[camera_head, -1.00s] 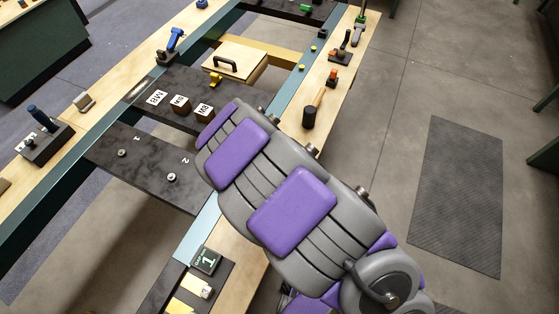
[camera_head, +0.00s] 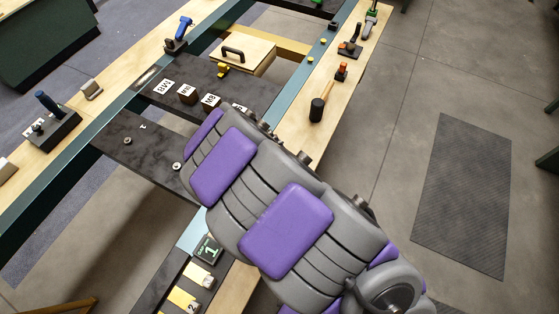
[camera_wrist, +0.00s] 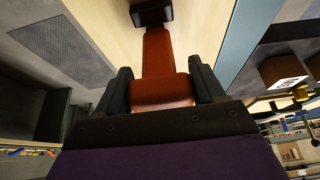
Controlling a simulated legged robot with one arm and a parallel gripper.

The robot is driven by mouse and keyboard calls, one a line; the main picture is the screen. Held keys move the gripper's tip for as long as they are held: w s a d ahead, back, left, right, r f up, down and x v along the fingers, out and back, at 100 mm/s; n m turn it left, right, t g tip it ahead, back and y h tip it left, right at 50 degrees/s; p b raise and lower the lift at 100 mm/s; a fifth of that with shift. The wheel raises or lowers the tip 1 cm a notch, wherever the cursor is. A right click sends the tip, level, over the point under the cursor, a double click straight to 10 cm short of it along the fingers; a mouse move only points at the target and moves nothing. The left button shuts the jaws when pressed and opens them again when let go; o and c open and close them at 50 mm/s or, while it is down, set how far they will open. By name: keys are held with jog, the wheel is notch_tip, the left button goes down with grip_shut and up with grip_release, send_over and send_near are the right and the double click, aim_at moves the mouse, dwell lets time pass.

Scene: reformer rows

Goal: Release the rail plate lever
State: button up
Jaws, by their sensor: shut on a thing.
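In the wrist view, a red-orange lever handle (camera_wrist: 160,60) stretches away from me to a black block (camera_wrist: 151,13) on the pale wooden rail. My gripper (camera_wrist: 164,85) has one dark finger on each side of the handle and is shut on it. In the head view, my purple and grey arm hides the gripper and this lever. A dark plate (camera_head: 150,156) with round fasteners spans the rails left of my arm.
Labelled blocks (camera_head: 187,93) stand on another dark plate. Open floor with a mat (camera_head: 462,195) lies right.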

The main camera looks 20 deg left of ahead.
dwell(0.4)
jog(key=o, duration=1.4)
jog(key=shift+a+f, duration=0.1)
jog(key=shift+a, duration=0.05)
jog(key=shift+o, duration=0.2)
